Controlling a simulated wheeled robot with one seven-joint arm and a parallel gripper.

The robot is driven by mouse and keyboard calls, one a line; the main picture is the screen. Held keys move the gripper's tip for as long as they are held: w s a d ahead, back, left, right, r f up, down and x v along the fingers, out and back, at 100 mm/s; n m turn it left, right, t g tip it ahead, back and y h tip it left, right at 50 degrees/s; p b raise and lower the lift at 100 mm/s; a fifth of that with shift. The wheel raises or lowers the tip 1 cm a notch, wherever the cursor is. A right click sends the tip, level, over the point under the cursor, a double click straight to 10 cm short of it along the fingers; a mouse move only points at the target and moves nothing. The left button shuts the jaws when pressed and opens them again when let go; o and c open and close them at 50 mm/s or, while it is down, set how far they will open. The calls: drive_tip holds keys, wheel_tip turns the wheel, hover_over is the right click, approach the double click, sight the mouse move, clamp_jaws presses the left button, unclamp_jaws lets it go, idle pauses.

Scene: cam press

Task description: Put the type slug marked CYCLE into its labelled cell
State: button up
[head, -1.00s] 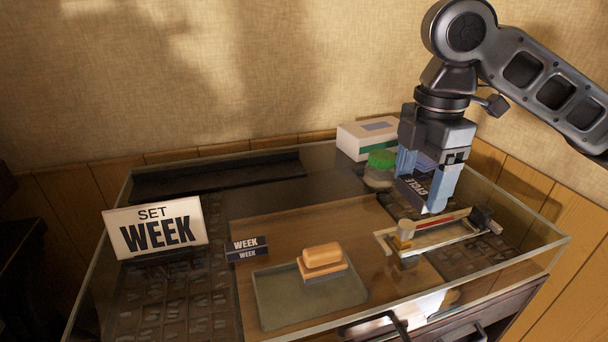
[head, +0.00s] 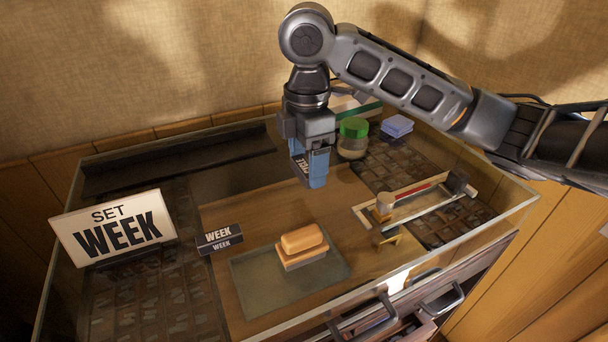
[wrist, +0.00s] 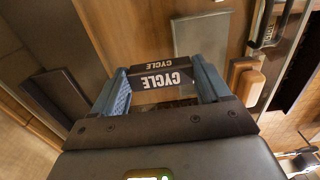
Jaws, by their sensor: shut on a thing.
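My gripper (head: 312,168) is shut on the black type slug marked CYCLE (wrist: 165,79). The slug sits between the two blue fingers in the wrist view, its white lettering upside down there. In the head view only a sliver of the slug (head: 299,166) shows at the fingers. The gripper holds it above the back middle of the glass-walled table, left of the green-lidded jar. Dark type cases with cells lie at the left (head: 150,300) and right (head: 395,165). I cannot read any cell label marked CYCLE.
A white SET WEEK sign (head: 115,228) stands at left, beside a black WEEK slug (head: 219,238). An orange-topped block (head: 303,246) rests on a grey-green tray (head: 260,295). A brass-ended composing stick (head: 420,197), green-lidded jar (head: 353,140) and blue stack (head: 397,125) are at right. Glass edges surround the table.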

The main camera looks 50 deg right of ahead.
sight(304, 179)
drive_tip(key=shift+w+a+f, duration=0.1)
drive_tip(key=shift+w+f, duration=0.1)
drive_tip(key=shift+f, duration=2)
drive_tip(key=shift+f, duration=0.15)
drive_tip(key=o, duration=1.5)
drive_tip(key=shift+c, duration=0.2)
